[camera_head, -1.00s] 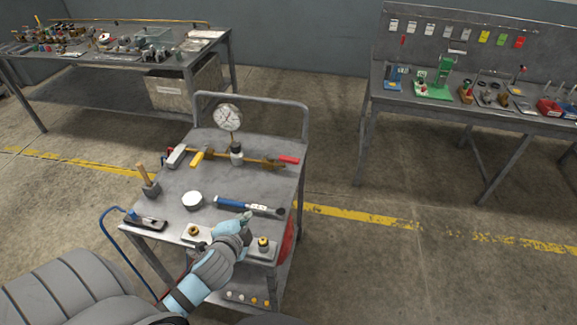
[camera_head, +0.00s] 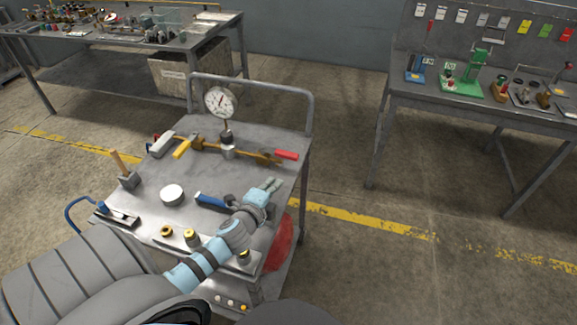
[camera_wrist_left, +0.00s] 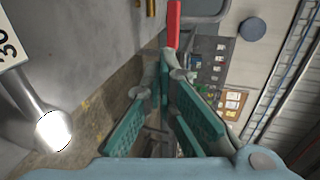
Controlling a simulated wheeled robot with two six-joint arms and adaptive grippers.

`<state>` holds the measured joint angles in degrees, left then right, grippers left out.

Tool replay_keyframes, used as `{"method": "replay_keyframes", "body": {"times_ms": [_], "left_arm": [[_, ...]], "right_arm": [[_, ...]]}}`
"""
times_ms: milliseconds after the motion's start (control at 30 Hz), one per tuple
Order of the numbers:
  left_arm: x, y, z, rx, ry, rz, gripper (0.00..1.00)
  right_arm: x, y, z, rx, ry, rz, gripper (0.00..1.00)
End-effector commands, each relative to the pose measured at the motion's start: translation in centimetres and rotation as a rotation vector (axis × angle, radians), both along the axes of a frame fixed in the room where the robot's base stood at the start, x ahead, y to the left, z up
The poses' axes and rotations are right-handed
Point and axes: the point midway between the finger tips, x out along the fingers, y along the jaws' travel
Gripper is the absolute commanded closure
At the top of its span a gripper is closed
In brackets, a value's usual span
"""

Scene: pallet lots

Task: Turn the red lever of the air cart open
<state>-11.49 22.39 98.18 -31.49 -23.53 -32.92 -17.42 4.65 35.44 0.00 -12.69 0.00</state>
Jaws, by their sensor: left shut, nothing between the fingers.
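The air cart (camera_head: 143,218) stands in front of me, with a brass pipe and a round dial gauge (camera_head: 220,101) on its top. The red lever (camera_head: 287,155) sits at the right end of the pipe, near the cart's right edge. It also shows in the left wrist view as a red bar (camera_wrist_left: 173,25) at the top, beyond the fingers. My left gripper (camera_head: 272,184) is shut and empty over the right part of the cart top, apart from the lever and on my side of it. My right gripper is not in view.
A blue-handled tool (camera_head: 212,202) lies partly under my left arm. A white round tin (camera_head: 172,194), a yellow-handled item (camera_head: 183,148) and brass fittings (camera_head: 190,238) are on the cart. Workbenches stand at the back left (camera_head: 200,38) and right (camera_head: 420,93). The floor right of the cart is clear.

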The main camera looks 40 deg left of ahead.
Motion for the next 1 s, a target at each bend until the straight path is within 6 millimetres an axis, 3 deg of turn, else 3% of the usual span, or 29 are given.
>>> {"method": "replay_keyframes", "body": {"times_ms": [333, 500, 1000], "left_arm": [[6.9, 2.0, -2.3, -0.002, -0.001, 0.002, 1.0], [9.5, 2.7, -2.1, -0.002, -0.001, 0.0, 1.0], [11.0, 2.6, -2.3, -0.003, -0.002, 0.002, 1.0]], "right_arm": [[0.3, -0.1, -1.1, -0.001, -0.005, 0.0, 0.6], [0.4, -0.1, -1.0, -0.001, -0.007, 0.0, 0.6], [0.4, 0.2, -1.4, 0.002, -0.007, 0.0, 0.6]]}}
